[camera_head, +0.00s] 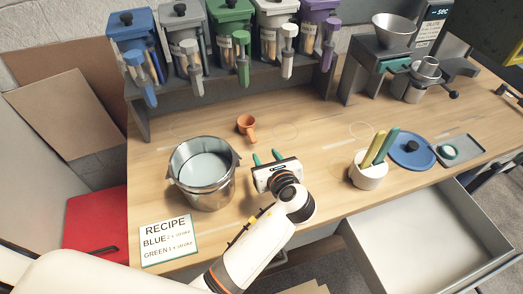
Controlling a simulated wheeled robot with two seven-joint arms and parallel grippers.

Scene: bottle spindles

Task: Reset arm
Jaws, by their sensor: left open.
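My left arm comes in from the bottom left over the wooden table. My left gripper (266,157) is white and black with two green fingers, which stand apart with nothing between them. My right gripper is not in view.
Colored dispensers (236,28) stand on a grey rack at the back. A white cup with colored sticks (367,177) and a blue disc (411,150) are at the right. An open drawer (425,232) juts out at the front. A recipe card (168,240) lies front left.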

